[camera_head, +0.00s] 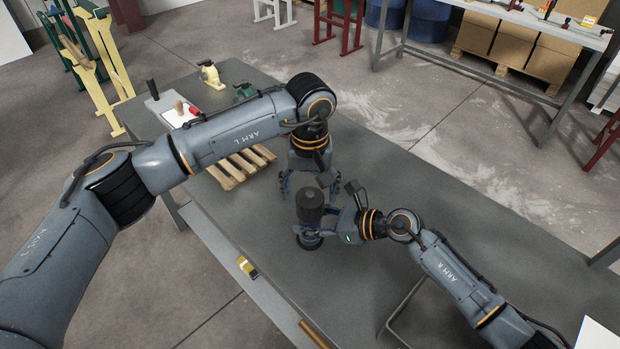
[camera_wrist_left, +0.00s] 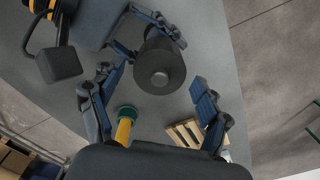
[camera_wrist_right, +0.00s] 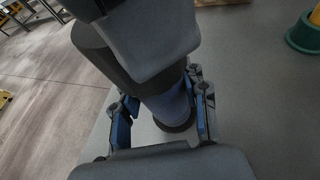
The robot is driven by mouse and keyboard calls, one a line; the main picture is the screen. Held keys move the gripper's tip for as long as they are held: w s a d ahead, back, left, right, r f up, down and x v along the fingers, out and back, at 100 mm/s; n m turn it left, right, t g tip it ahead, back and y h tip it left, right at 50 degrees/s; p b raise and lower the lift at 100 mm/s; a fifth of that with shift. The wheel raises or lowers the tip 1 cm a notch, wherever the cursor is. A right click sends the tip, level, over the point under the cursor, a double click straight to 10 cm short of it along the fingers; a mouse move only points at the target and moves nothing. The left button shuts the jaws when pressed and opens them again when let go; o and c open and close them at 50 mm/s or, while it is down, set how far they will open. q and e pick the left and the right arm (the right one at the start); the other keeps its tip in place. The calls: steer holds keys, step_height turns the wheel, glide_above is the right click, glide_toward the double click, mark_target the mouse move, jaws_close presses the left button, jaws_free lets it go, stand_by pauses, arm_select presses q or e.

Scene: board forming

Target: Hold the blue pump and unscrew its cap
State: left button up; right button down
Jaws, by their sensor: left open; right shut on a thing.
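The blue pump stands upright on the grey table, its dark round cap (camera_head: 310,199) on top. Its blue body (camera_wrist_right: 170,104) shows in the right wrist view between the fingers of my right gripper (camera_wrist_right: 163,112), which is shut on it from the side. In the head view my right gripper hides part of the body, and the dark base shows below.
A white tray (camera_head: 177,112) and yellow (camera_head: 210,75) and green (camera_head: 243,93) items stand at the table's far left end. The table's right side is mostly clear.

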mark_target(310, 197)
arm_select(q)
steer(key=shift+f, duration=1.85)
arm_select(e)
steer(key=shift+f, duration=0.1)
